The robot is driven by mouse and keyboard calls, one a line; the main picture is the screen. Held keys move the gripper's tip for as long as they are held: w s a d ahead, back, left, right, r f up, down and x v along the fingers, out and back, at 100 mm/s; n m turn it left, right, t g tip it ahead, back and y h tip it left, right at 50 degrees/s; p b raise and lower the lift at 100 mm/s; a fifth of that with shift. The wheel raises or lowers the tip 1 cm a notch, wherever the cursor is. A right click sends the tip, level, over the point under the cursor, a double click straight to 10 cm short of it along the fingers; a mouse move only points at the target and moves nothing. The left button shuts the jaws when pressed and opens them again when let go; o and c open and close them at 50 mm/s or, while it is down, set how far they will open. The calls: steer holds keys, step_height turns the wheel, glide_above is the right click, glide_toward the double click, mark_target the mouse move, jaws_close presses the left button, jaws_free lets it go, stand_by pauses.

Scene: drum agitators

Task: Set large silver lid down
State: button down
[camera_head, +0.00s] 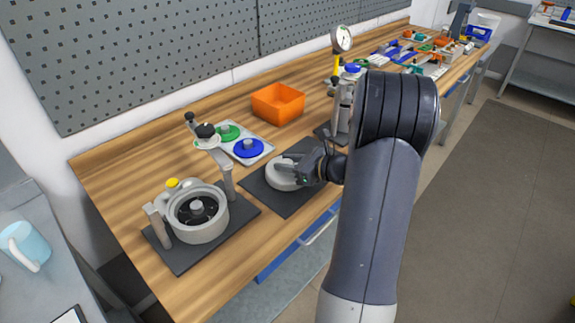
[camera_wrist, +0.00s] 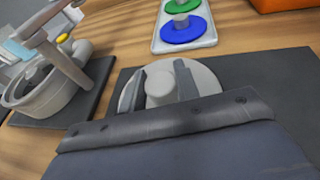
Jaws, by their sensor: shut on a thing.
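The large silver lid (camera_head: 279,179) is a pale grey disc with a round knob on top. It is at the dark mat (camera_head: 260,186) in the middle of the bench; I cannot tell whether it touches the mat. My gripper (camera_head: 288,172) is shut on the lid's knob from the right side. In the wrist view the lid (camera_wrist: 206,77) shows with its knob between the two fingers of my gripper (camera_wrist: 168,86). The lid's near part is hidden behind my gripper.
A drum agitator (camera_head: 200,222) stands open on another dark mat to the left. A tray (camera_head: 262,154) with green and blue lids lies behind. An orange bin (camera_head: 278,103) stands farther back. A dial gauge stand (camera_head: 341,40) is behind my arm.

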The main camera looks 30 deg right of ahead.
steer(key=shift+f, duration=0.35)
steer(key=shift+f, duration=0.1)
steer(key=c, duration=1.5)
jaws_free()
steer(key=shift+f, duration=0.15)
steer(key=o, duration=0.4)
steer(key=shift+o, duration=0.2)
steer(key=shift+r, duration=0.25)
steer(key=v, duration=1.2)
steer(key=shift+b, duration=0.4)
